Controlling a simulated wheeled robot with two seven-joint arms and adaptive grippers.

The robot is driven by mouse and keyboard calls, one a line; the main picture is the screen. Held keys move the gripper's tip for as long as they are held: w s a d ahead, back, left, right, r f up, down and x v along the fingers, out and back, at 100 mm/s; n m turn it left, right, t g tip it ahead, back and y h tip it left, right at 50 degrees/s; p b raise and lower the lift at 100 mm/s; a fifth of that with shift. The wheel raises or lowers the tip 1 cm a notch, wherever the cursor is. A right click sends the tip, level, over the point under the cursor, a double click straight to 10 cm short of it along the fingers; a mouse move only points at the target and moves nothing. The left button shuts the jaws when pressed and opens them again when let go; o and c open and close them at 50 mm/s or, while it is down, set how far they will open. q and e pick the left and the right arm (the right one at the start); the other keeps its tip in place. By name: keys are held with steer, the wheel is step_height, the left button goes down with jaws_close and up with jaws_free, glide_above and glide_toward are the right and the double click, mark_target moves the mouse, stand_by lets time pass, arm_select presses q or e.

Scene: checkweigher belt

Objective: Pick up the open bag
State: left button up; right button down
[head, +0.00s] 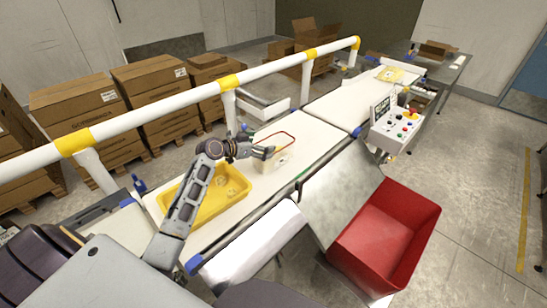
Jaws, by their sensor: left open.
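A clear bag with a red line around its mouth (283,160) stands on the white belt, just right of the yellow tray. Its see-through sides are hard to make out, and a small mark shows low on it. My left gripper (268,152) is open at the left side of the bag, with its fingers overlapping the bag in the head view. I cannot tell whether they touch it. My right gripper is out of view.
A yellow tray (239,187) holding some clear items sits on the belt under my left arm. A white rail with yellow bands (195,94) runs behind. A red bin (424,216), a metal chute (340,190) and a control box (393,133) stand to the right.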

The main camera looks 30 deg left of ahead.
mark_target(270, 143)
arm_select(q)
steer(key=shift+p+x, duration=0.4)
steer(key=shift+x, duration=1.85)
steer(key=shift+d, duration=0.15)
steer(key=shift+s, duration=0.1)
steer(key=c, duration=1.3)
steer(key=shift+r, duration=0.1)
steer(key=shift+c, duration=0.2)
step_height(270, 143, up, 10)
steer(key=shift+b, duration=0.3)
